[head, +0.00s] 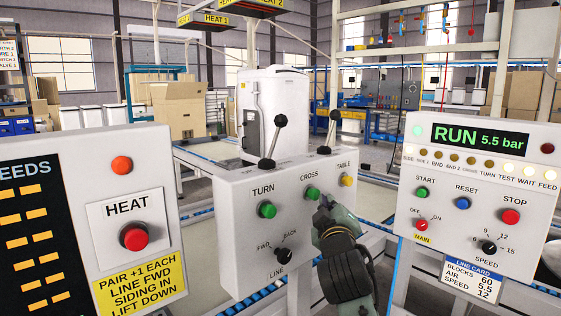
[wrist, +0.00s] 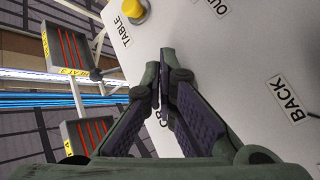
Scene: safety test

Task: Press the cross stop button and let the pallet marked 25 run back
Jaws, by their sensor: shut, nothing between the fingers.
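The middle grey-white control box (head: 240,240) carries a green button (head: 312,193) under the label CROSS. My gripper (head: 325,203) is shut and empty, its tips just right of and below that button; I cannot tell whether they touch it. In the wrist view the shut fingers (wrist: 166,60) lie close over the box face (wrist: 225,75), partly covering the CROSS label. The green button is hidden there. No button labelled cross stop and no pallet marked 25 can be made out.
The box also has a green TURN button (head: 267,209), a yellow TABLE button (head: 347,180), a LINE selector (head: 283,256) and two black-knobbed levers (head: 280,121). The HEAT panel (head: 60,150) stands left. The right panel (head: 480,240) reads RUN 5.5 bar and has a red STOP button (head: 511,216).

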